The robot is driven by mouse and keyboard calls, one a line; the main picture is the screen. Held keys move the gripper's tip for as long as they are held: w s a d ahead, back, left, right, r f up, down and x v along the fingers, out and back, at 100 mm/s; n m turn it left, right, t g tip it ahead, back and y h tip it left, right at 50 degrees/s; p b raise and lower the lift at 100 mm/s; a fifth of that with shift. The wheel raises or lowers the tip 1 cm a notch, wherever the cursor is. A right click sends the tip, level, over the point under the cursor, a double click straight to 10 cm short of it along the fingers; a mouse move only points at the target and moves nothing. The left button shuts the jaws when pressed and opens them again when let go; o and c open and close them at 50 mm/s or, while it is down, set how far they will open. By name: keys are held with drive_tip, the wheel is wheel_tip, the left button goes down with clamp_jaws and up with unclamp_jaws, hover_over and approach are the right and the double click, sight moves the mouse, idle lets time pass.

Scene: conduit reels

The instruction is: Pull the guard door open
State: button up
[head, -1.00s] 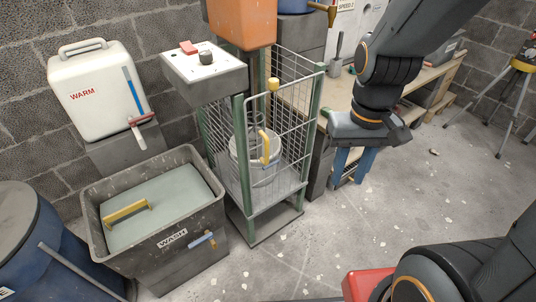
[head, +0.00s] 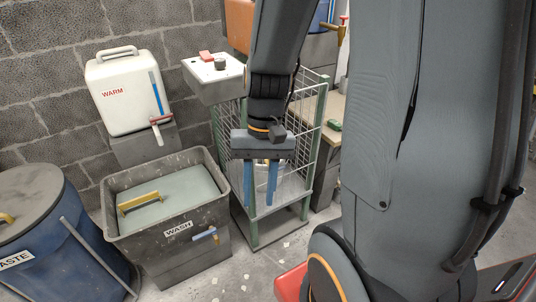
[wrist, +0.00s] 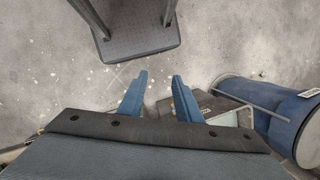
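The guard cage has green posts (head: 320,120) and wire mesh panels, and it stands in the middle of the head view. The mesh (head: 302,140) of its front right side, where the door seems to be, shows only in part. My arm and gripper cover the rest, and no yellow handle shows. My gripper (head: 261,202) hangs in front of the cage with its blue fingers pointing down. The fingers are apart with nothing between them. In the wrist view my gripper (wrist: 158,82) is also open and empty. The cage's grey base (wrist: 140,42) lies beyond the fingertips there.
The grey WASH tub (head: 215,255) with a pale lid stands left of the cage. A blue waste drum (head: 75,245) is at far left. A white WARM container (head: 128,95) sits above the tub. A bench (head: 330,108) is behind the cage. Floor shows in front.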

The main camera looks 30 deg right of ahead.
drive_tip(key=w+d+f+m+t+y+b, duration=0.1)
drive_tip(key=w+d+f+m+t+y, duration=0.2)
drive_tip(key=w+m+y, duration=0.3)
drive_tip(key=w+d+f+m+t+y+b, duration=0.1)
drive_tip(key=w+d+f+m+t+y, duration=0.1)
drive_tip(key=w+f+m+y, duration=0.45)
drive_tip(key=w+d+f+m+t+h+b, duration=0.1)
drive_tip(key=w+d+m+t+h, duration=0.1)
drive_tip(key=d+m+t, duration=0.55)
drive_tip(key=w+d+f+m+t+h, duration=0.15)
drive_tip(key=d+m+t, duration=0.3)
drive_tip(key=d, duration=0.55)
drive_tip(key=x, duration=0.7)
drive_tip(key=shift+w+d+r+h+p, duration=0.15)
drive_tip(key=shift+w+r+h+p, duration=0.1)
drive_tip(key=shift+w+h+p, duration=0.05)
drive_tip(key=shift+c, duration=0.4)
clamp_jaws()
